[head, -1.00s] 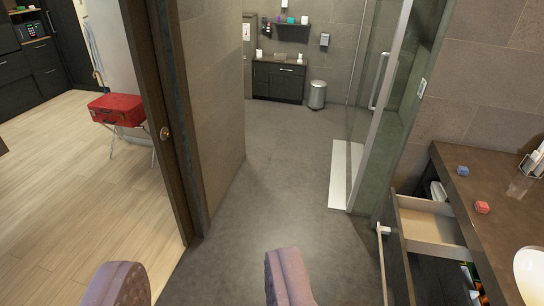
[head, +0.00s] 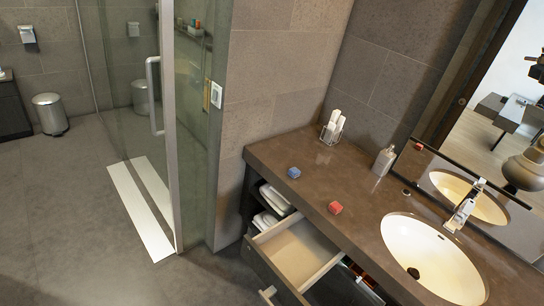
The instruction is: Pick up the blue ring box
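The small blue ring box (head: 294,172) sits on the brown vanity counter (head: 262,152), near its left front edge, above the shelf of towels. A similar red box (head: 335,208) sits on the same counter, to the right of the blue one and closer to the sink. Nothing touches the blue box. My gripper does not show in the head view now.
An open, empty-looking drawer (head: 318,272) sticks out below the counter front. A sink (head: 395,232) with a faucet (head: 463,208), a soap bottle (head: 383,161) and a rack of rolled towels (head: 327,134) are on the counter. A glass shower door (head: 135,90) stands left; floor (head: 60,220) is clear.

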